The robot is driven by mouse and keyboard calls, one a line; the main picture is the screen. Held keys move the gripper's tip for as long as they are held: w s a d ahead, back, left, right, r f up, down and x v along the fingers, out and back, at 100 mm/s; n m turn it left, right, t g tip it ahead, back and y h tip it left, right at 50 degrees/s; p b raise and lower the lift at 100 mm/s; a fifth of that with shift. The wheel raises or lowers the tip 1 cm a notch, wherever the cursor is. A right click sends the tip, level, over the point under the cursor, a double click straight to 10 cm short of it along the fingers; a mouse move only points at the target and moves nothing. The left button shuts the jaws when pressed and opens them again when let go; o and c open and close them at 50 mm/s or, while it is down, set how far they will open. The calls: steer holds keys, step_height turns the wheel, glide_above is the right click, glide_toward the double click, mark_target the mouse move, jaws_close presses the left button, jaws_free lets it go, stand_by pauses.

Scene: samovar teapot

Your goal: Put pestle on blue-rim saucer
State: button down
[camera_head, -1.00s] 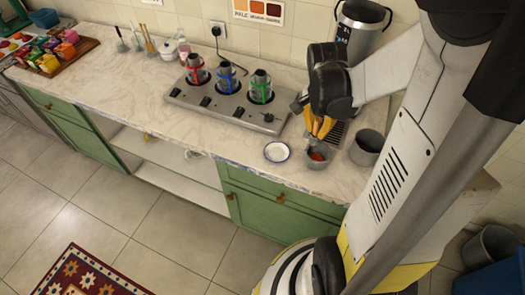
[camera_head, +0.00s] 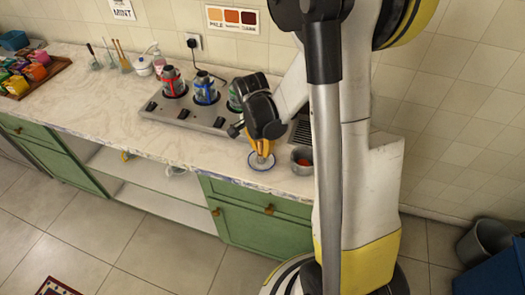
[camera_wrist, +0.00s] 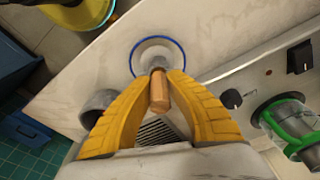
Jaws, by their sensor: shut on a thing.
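My gripper (camera_head: 261,148) is shut on the pestle and hangs over the blue-rim saucer in the head view. In the wrist view the yellow fingers of my gripper (camera_wrist: 161,84) close on the pestle (camera_wrist: 160,95), which has a wooden shaft and a grey end pointing toward the saucer. The white saucer with its blue rim (camera_wrist: 141,50) lies flat near the counter's front edge; it also shows in the head view (camera_head: 252,164), partly hidden by the fingers. I cannot tell whether the pestle touches it.
A grey bowl (camera_head: 303,166) with orange-red contents stands just right of the saucer; a grey vessel also shows in the wrist view (camera_wrist: 97,105). A metal burner unit (camera_head: 190,115) with knobs and pots stands behind and left. The counter left of the saucer is clear.

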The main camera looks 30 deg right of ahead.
mark_target(259, 159)
steer(key=shift+s+r, duration=0.1)
steer(key=c, duration=1.5)
jaws_free()
steer(key=shift+f, duration=0.2)
steer(key=shift+o, duration=0.2)
step_height(259, 159, up, 12)
steer(key=a+p, duration=0.2)
steer(key=p, duration=0.2)
steer(key=s+a+r+n+t+y, duration=0.1)
steer(key=s+a+r+n+t, duration=0.5)
steer(key=s+a+r+n, duration=0.5)
steer(key=a+n, duration=0.1)
steer(key=n, duration=0.2)
steer(key=shift+n+t+y, duration=0.4)
